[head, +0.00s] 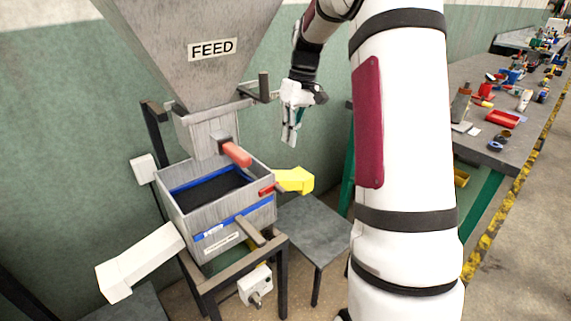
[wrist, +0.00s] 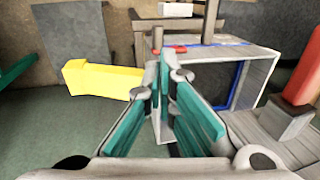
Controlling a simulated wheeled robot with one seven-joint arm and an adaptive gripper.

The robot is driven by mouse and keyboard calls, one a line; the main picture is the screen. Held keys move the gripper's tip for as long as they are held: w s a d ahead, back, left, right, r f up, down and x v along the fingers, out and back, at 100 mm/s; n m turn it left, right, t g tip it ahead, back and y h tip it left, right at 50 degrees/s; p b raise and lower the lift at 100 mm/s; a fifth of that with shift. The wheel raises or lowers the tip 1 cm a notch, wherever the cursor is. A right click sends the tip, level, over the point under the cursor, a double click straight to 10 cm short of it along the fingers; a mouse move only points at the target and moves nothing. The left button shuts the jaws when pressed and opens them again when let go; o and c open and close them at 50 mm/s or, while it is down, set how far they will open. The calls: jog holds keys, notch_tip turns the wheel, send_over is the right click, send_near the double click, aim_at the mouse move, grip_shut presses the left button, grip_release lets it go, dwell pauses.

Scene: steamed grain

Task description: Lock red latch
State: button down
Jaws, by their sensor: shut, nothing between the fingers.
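A small red piece (head: 267,190) sits on the right rim of the grey open-topped box (head: 247,223), beside the yellow chute. It also shows in the wrist view (wrist: 172,48), just beyond my fingertips and partly hidden by them. A larger red handle (head: 235,153) sticks out from a dark block on the hopper neck, and it shows at the right edge of the wrist view (wrist: 302,65). I cannot tell which red part is the latch. My gripper (head: 291,139) is shut and empty, pointing down in the air, above and right of the box.
The grey FEED hopper (head: 190,45) hangs above the box. The yellow chute (head: 295,180) sticks out right and a white chute (head: 140,262) slopes down left. A dark post and bracket (head: 263,87) stand near my gripper. A cluttered workbench (head: 490,155) is at right.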

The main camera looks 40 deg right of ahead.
aim_at(282, 189)
jog(key=x, duration=1.3)
jog(key=shift+a+f, duration=0.15)
jog(key=shift+f, duration=0.15)
jog(key=shift+s, duration=0.1)
jog(key=shift+f+y, duration=0.15)
jog(key=shift+y, duration=0.15)
